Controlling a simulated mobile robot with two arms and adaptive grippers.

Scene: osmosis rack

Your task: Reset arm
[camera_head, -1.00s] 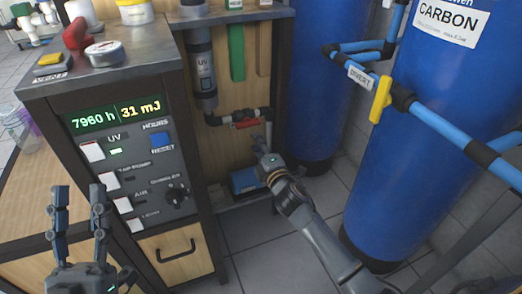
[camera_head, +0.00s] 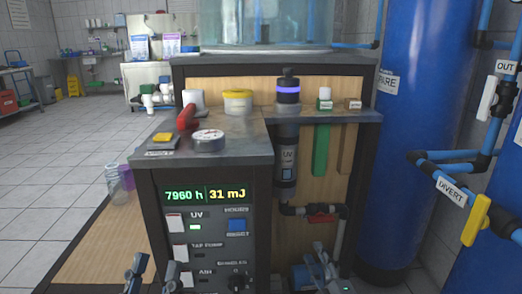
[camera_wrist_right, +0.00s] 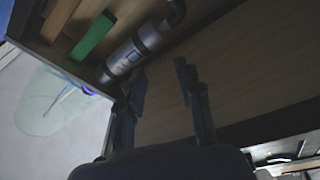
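My left gripper (camera_head: 153,272) is at the bottom of the head view, in front of the control panel (camera_head: 208,220). Its two fingers stand apart with nothing between them. My right gripper (camera_head: 325,268) is low in front of the rack's open bay, below the red-handled valve (camera_head: 322,218). In the right wrist view my right gripper (camera_wrist_right: 161,72) has its fingers apart and empty, with the wooden back panel (camera_wrist_right: 235,65) beyond. The UV tube (camera_wrist_right: 140,50) is near the left finger. Most of both arms is out of the head view.
The rack top (camera_head: 235,150) holds a red-handled item (camera_head: 186,116), a round tin (camera_head: 208,140) and a yellow-banded tub (camera_head: 237,101). Blue tanks (camera_head: 415,130) and a pipe with a yellow handle (camera_head: 478,214) stand at the right. Tiled floor (camera_head: 60,160) is open at the left.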

